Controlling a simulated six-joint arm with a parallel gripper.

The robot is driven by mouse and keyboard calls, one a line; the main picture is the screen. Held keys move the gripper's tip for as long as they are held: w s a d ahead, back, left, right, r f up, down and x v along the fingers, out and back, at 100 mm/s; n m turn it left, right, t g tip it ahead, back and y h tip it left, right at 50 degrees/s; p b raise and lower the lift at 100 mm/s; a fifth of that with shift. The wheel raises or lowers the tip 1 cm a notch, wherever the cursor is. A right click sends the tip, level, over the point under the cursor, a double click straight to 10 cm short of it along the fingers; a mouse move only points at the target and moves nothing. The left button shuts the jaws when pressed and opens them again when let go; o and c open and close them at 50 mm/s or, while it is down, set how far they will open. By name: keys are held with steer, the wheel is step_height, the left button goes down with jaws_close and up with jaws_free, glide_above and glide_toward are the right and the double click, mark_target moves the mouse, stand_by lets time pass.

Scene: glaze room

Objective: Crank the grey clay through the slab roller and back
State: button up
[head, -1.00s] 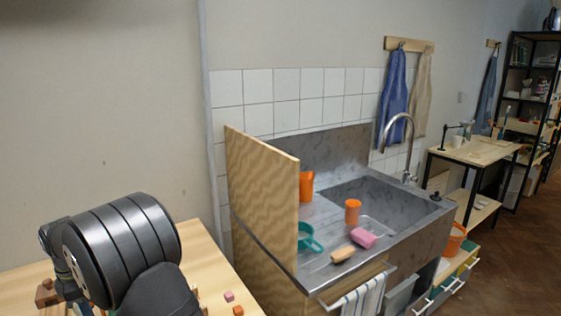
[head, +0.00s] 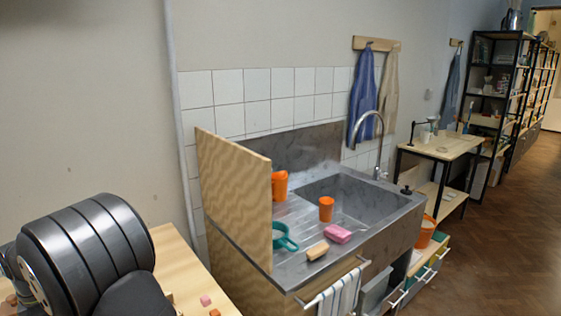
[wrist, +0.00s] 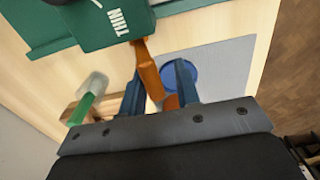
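In the wrist view, a green housing (wrist: 105,22) with white lettering, seemingly "THIN" upside down, fills the top; it looks like part of the slab roller. A green bar (wrist: 50,48) runs at its left. An orange-brown bar (wrist: 149,70) reaches from the housing toward my gripper (wrist: 159,72). My gripper's two blue fingers stand apart, with the bar in view between them; I cannot tell whether they touch it. I cannot make out the grey clay. The head view shows only my dark arm, not the roller or my gripper.
In the wrist view, a blue round thing (wrist: 182,76) lies on a grey sheet (wrist: 225,62), and a green-handled tool (wrist: 82,108) is at left. In the head view, a plywood panel (head: 234,190) stands between the wooden table (head: 178,262) and the steel sink (head: 350,200).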

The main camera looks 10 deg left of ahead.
steer(key=shift+s+d, duration=0.1)
steer(key=shift+s+d+f, duration=0.55)
steer(key=shift+s+d, duration=0.25)
steer(key=shift+d, duration=0.1)
steer(key=shift+s+d+f, duration=0.55)
steer(key=shift+s+f, duration=0.1)
steer(key=shift+f, duration=0.2)
steer(key=shift+w+a, duration=0.3)
step_height(320, 180, up, 7)
